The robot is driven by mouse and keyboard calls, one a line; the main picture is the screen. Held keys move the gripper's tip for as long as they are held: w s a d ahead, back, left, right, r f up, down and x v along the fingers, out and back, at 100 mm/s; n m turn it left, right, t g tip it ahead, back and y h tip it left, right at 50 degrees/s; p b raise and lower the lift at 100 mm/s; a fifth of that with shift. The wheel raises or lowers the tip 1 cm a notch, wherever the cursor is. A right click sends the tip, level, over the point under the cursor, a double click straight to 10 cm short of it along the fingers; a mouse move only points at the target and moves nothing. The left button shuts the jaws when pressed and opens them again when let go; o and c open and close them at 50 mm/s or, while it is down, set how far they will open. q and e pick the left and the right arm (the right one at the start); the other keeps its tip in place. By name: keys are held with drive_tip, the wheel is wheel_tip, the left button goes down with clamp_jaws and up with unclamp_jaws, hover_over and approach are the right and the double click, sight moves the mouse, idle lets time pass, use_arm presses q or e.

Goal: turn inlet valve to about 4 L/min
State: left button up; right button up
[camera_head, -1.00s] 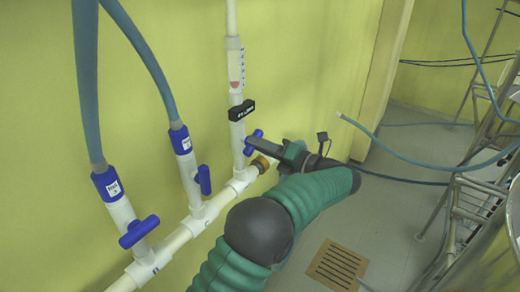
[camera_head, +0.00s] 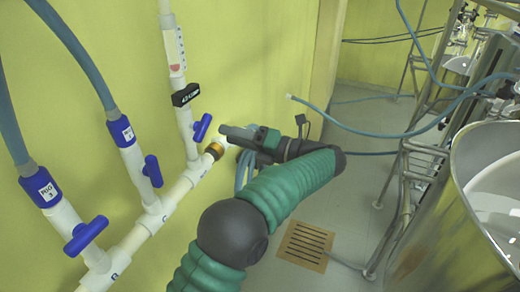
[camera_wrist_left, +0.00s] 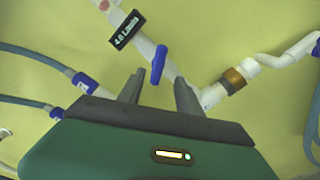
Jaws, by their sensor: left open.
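The inlet valve's blue handle (camera_head: 202,127) sits on the white vertical pipe, tilted, below a black flow display (camera_head: 186,95). In the left wrist view the display (camera_wrist_left: 129,30) shows a figure in L/min that looks like 4.0 or 4.8; the last digit is unclear. My left gripper (camera_head: 228,132) is just right of the handle, with a small gap. In the left wrist view my left gripper (camera_wrist_left: 157,84) is open and empty. The handle (camera_wrist_left: 158,64) stands beyond and between its fingertips, seemingly untouched. My right gripper is out of view.
Two hose branches with blue valve handles (camera_head: 153,171) (camera_head: 86,235) stand to the left on the same pipe. A brass fitting (camera_head: 214,150) is close below my gripper. A steel vessel (camera_head: 480,170) and metal frame stand at right. The floor between is mostly clear.

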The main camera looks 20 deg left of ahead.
use_arm(q)
drive_tip(key=d+b, duration=0.1)
drive_tip(key=d, duration=0.8)
drive_tip(key=shift+s+d+b, duration=0.3)
drive_tip(key=shift+d+b, duration=0.1)
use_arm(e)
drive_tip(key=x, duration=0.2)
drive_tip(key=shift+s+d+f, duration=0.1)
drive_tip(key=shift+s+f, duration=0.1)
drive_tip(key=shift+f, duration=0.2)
use_arm(q)
drive_tip(key=shift+a, duration=0.1)
